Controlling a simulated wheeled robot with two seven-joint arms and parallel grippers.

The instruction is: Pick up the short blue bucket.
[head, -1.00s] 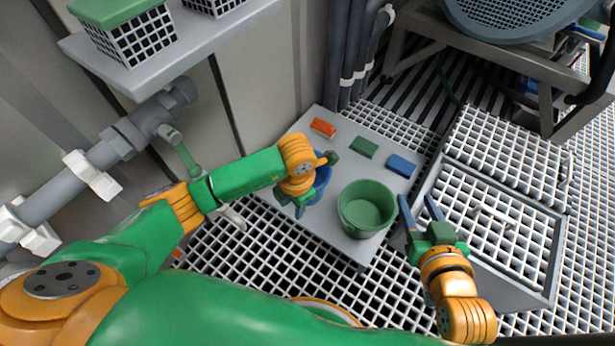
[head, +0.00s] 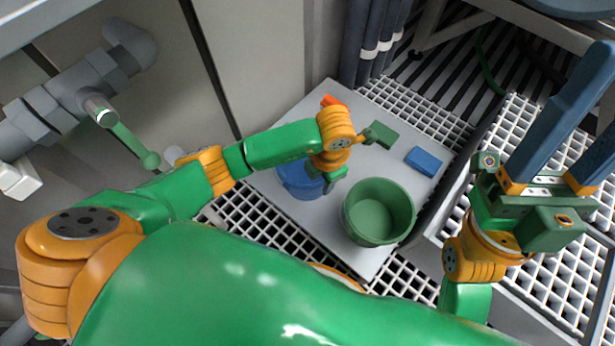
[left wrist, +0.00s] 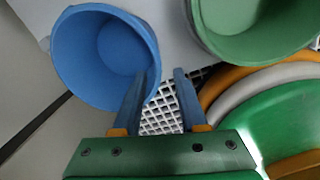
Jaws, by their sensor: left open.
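The short blue bucket (head: 292,180) stands on a grey platform, partly hidden by my left wrist in the head view. In the left wrist view the blue bucket (left wrist: 95,55) is open towards the camera, at upper left. My left gripper (head: 330,185) is open at the bucket's right side. In the left wrist view its fingers (left wrist: 166,75) are apart: the left one overlaps the bucket's rim, the right one is outside it. I cannot tell whether they touch. My right gripper (head: 602,95) is raised at the right, open and empty.
A green bucket (head: 378,210) stands close to the right of my left gripper. Orange (head: 333,101), green (head: 383,134) and blue (head: 423,161) blocks lie along the platform's (head: 290,123) far side. A pipe with a green-handled valve (head: 130,140) is at the left.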

